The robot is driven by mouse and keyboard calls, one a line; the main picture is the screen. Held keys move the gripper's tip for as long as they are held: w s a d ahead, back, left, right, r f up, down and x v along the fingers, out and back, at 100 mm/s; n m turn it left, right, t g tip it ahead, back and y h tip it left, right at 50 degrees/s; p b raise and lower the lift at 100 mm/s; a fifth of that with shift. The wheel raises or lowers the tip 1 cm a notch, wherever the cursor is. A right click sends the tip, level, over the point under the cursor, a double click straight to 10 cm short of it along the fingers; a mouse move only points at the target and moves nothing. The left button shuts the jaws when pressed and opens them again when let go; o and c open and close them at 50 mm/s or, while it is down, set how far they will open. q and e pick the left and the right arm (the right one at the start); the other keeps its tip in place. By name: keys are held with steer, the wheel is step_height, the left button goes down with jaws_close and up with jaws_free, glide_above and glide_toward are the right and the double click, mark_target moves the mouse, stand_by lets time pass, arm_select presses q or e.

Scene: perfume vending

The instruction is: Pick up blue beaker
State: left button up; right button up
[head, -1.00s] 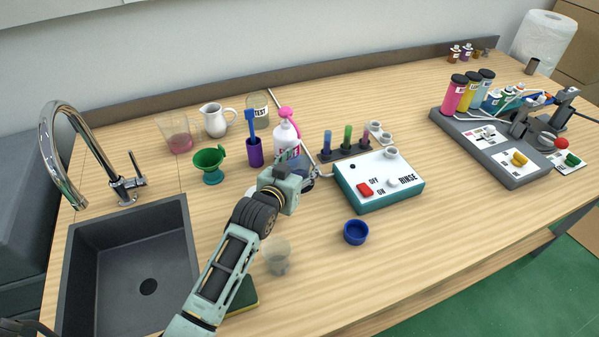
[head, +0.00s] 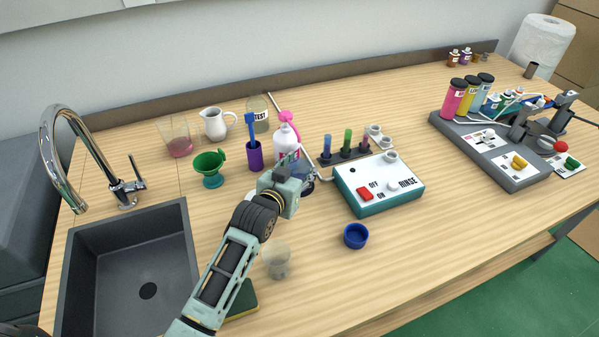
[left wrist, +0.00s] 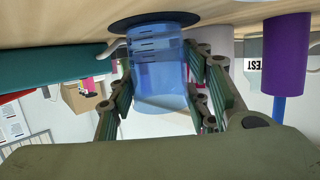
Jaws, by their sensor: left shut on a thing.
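The blue beaker is clear, pale blue and marked with dark lines; it fills the middle of the left wrist view (left wrist: 160,75). Its base meets a dark round disc (left wrist: 152,20), and I cannot tell whether it is lifted at all. My left gripper (left wrist: 163,88) has one finger on each side of the beaker and is shut on it. In the head view the left gripper (head: 298,180) reaches the beaker beside the white and pink bottle, and the gripper hides much of the beaker. My right gripper is not in view.
Close by stand the white bottle with a pink top (head: 286,140), a purple holder (head: 254,155) and the rinse box (head: 380,185). A small dark blue bowl (head: 355,236) and a clear cup (head: 277,262) are nearer the front. The sink (head: 135,265) is left.

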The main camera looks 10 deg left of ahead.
mark_target(298, 162)
arm_select(q)
steer(key=shift+r, duration=1.5)
steer(key=shift+a+r, duration=0.15)
steer(key=shift+r, duration=0.05)
steer(key=s+a+b, duration=0.1)
steer(key=s+a, duration=0.1)
steer(key=a, duration=0.2)
steer(key=s+a+b, duration=0.1)
steer(key=s+a, duration=0.2)
steer(key=s+a+b, duration=0.1)
steer(key=s+a, duration=0.2)
steer(key=a, duration=0.1)
steer(key=shift+a+f, duration=0.1)
steer(key=shift+a, duration=0.25)
steer(key=shift+s+a+b, duration=0.15)
steer(key=shift+s+a, duration=0.35)
steer(key=shift+a, duration=0.25)
steer(key=shift+s+a+b, duration=0.15)
steer(key=shift+s+a, duration=0.35)
steer(key=shift+a, duration=0.2)
